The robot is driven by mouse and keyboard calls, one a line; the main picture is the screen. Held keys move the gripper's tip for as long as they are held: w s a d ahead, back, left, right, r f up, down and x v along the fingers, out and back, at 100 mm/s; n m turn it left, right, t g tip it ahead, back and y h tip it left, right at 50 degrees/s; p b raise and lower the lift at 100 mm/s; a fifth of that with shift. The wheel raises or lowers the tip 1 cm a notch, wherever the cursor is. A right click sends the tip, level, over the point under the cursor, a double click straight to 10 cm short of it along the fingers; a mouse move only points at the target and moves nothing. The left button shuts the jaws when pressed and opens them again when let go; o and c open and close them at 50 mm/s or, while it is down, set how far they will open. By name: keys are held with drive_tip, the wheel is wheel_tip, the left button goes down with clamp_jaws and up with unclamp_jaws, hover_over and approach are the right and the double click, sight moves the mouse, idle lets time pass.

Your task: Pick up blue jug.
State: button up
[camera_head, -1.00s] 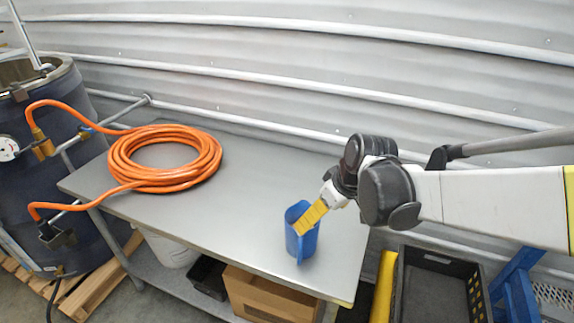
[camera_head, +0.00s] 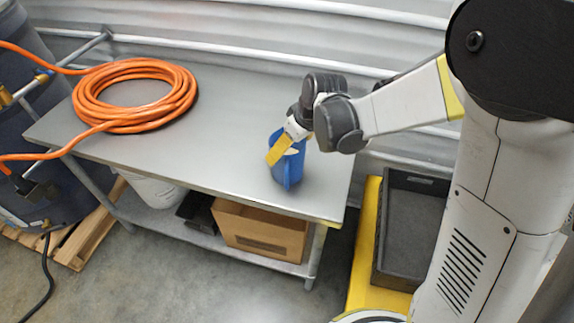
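The blue jug (camera_head: 289,172) stands upright near the front right part of the grey metal table (camera_head: 225,155). My gripper (camera_head: 281,152) is at the jug's upper part, coming in from the upper right. One yellow finger shows in front of the jug's upper left side, and a paler piece shows at its rim. The gripper hides part of the jug's top. I cannot tell whether the fingers are closed on the jug or only beside it.
A coiled orange hose (camera_head: 135,95) lies on the table's left side, linked to a dark blue barrel (camera_head: 30,110). A cardboard box (camera_head: 262,228) and white bucket (camera_head: 152,190) sit on the lower shelf. A black crate (camera_head: 412,225) stands right of the table. The table middle is clear.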

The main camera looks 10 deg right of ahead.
drive_tip(key=c, duration=1.2)
drive_tip(key=shift+r, duration=0.15)
drive_tip(key=d+r+p, duration=0.1)
drive_tip(key=d+r, duration=0.2)
drive_tip(key=d, duration=0.1)
drive_tip(key=d+r+p, duration=0.1)
drive_tip(key=d+r, duration=0.2)
drive_tip(key=r, duration=0.1)
drive_tip(key=s+d+r+p, duration=0.1)
drive_tip(key=d+r+p, duration=0.1)
drive_tip(key=d+r, duration=0.1)
drive_tip(key=shift+d+r, duration=0.4)
drive_tip(key=shift+d, duration=0.45)
drive_tip(key=shift+w, duration=0.1)
